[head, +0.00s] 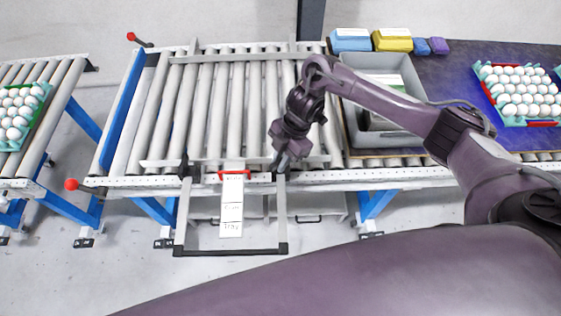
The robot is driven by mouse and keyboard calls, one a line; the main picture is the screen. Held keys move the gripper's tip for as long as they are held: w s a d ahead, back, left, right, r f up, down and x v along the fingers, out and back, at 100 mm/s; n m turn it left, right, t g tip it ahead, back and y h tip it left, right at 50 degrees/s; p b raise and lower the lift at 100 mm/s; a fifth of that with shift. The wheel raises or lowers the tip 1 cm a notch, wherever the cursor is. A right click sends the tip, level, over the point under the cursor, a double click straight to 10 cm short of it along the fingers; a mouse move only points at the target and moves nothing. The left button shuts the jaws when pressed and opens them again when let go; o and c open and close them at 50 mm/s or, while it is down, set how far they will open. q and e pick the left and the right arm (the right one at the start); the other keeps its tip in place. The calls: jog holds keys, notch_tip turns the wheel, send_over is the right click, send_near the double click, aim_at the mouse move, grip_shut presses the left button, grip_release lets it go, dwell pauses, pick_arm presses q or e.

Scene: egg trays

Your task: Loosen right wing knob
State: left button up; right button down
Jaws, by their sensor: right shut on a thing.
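My right gripper (281,163) is at the near edge of the roller conveyor (215,100), at the right end of a grey bar and frame. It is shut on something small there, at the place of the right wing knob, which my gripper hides. A dark clamp-like part (184,168) sits at the left end of the same bar. A grey frame (232,250) hangs down in front of the conveyor between these two places. My left gripper is not in view.
A white label strip (231,210) with a red top hangs between the frame's sides. Egg trays lie far left (22,115) and far right (519,92). Red-ball levers (71,184) stick out at the conveyor's left.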

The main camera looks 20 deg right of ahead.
jog(key=shift+w+r+n+g, duration=0.1)
jog(key=shift+n+g, duration=0.2)
jog(key=shift+n, duration=0.7)
jog(key=n+g+h, duration=0.1)
jog(key=n, duration=0.2)
jog(key=shift+n+p, duration=0.3)
jog(key=shift+p, duration=0.05)
jog(key=shift+n+g+h, duration=0.5)
jog(key=shift+n+h, duration=0.3)
jog(key=shift+n, duration=1.3)
jog(key=c, duration=1.4)
grip_release()
jog(key=a+v, duration=0.1)
jog(key=v, duration=0.6)
jog(key=shift+d+r, duration=0.3)
jog(key=shift+d, duration=0.15)
